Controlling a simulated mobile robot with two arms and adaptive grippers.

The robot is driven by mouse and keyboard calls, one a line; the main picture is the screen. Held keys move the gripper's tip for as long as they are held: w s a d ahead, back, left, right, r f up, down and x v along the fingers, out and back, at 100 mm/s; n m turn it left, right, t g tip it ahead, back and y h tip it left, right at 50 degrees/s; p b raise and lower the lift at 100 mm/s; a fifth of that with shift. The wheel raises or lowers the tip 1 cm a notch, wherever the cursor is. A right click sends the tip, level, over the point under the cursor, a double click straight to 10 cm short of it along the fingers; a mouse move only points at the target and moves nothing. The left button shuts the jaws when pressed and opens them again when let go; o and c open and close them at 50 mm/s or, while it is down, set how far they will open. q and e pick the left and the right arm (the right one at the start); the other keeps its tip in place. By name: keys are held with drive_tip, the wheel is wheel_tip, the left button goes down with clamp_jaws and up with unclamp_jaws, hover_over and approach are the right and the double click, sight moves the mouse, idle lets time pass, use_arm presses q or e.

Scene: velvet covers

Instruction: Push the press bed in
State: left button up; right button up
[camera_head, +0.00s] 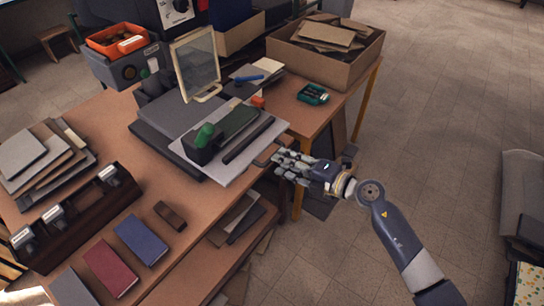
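The press stands on the brown table, with a dark grey base (163,143) and a light grey bed (262,141) that sticks out toward the table's front right edge. On the bed lie a dark green block (238,122), a dark bar and a black part with a green knob (205,134). A small handle (264,155) shows at the bed's near right edge. My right gripper (279,164) is beside this handle, its fingers pointing left toward the bed. I cannot tell whether they touch it or how far they are closed. My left gripper is out of view.
A cardboard box (345,72) stands at the back right, near a green-black device (313,94). A clear framed panel (195,65) rises behind the bed. Books, a dark rack (75,222) and grey boards fill the left. The floor at right is mostly open.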

drive_tip(key=x, duration=0.5)
drive_tip(key=shift+a, duration=0.1)
drive_tip(key=shift+f, duration=0.1)
clamp_jaws()
